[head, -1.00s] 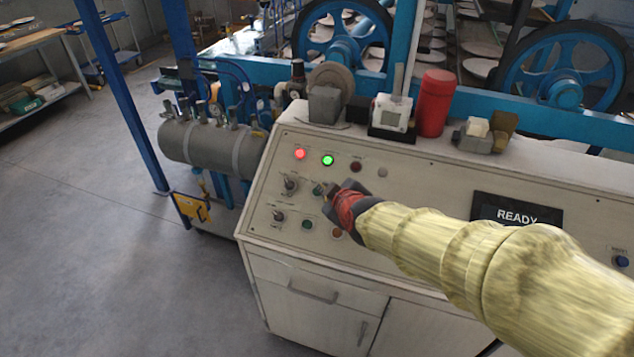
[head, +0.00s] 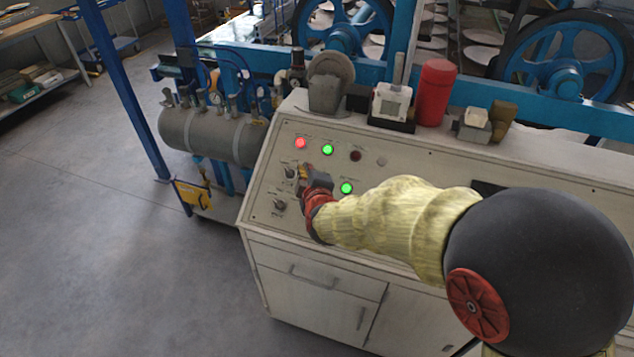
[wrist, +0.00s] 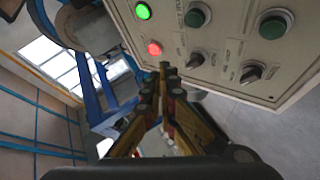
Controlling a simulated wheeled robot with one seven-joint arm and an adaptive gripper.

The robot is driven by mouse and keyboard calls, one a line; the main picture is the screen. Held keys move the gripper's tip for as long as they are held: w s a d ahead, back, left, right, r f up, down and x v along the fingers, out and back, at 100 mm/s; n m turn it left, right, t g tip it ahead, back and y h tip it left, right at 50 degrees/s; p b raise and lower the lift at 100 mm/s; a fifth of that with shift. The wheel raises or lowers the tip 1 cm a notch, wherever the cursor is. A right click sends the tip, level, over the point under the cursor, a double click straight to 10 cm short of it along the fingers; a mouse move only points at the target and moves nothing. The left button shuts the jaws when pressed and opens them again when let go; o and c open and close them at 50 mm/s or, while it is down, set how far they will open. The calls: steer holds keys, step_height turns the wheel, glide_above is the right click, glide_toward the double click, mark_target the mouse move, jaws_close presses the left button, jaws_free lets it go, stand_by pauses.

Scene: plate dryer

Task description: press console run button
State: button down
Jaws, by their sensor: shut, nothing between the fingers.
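The sloped, pale console (head: 430,160) carries lamps, buttons and knobs. A lit green round control (head: 347,188) shows just right of my gripper in the head view; its label is too small to read. My gripper (head: 304,172) is shut and empty, over the panel's left part beside the upper selector knob (head: 290,172). In the wrist view, the shut fingertips (wrist: 165,68) appear just below the lit red lamp (wrist: 154,48). Two dark green buttons (wrist: 197,15) (wrist: 273,26) show to the right there. Contact cannot be told. My arm hides the panel's lower middle and most of the display.
A lit red lamp (head: 300,143) and a lit green lamp (head: 327,149) sit in the top row. A red cylinder (head: 436,92) and a white device (head: 391,102) stand on the console's back ledge. A grey tank (head: 210,134) is at left. Floor at far left is clear.

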steer(key=shift+w+d+f+b, duration=0.25)
steer(key=shift+w+f+b, duration=0.35)
steer(key=shift+f+b, duration=0.4)
steer(key=shift+w+d+f+b, duration=0.2)
steer(key=shift+w+f+b, duration=0.4)
steer(key=shift+f+b, duration=0.4)
steer(key=shift+w+d+f+b, duration=0.25)
steer(key=shift+w+f+b, duration=0.45)
steer(key=shift+f, duration=0.55)
steer(key=shift+s, duration=0.1)
steer(key=shift+w+f+b, duration=0.2)
steer(key=shift+f+b, duration=0.1)
steer(key=shift+f, duration=0.1)
steer(key=shift+w+d+f+b, duration=0.2)
steer(key=shift+f+b, duration=0.1)
steer(key=shift+f, duration=0.1)
steer(key=shift+s+a+r+p, duration=0.2)
steer(key=shift+s+r+p, duration=0.2)
steer(key=shift+r+p, duration=0.4)
steer(key=r+p, duration=0.1)
steer(key=s+r+p, duration=0.1)
steer(key=r, duration=0.1)
steer(key=s+a+r+p, duration=0.1)
steer(key=p, duration=0.1)
steer(key=shift+s+r, duration=0.15)
steer(key=shift+s, duration=0.05)
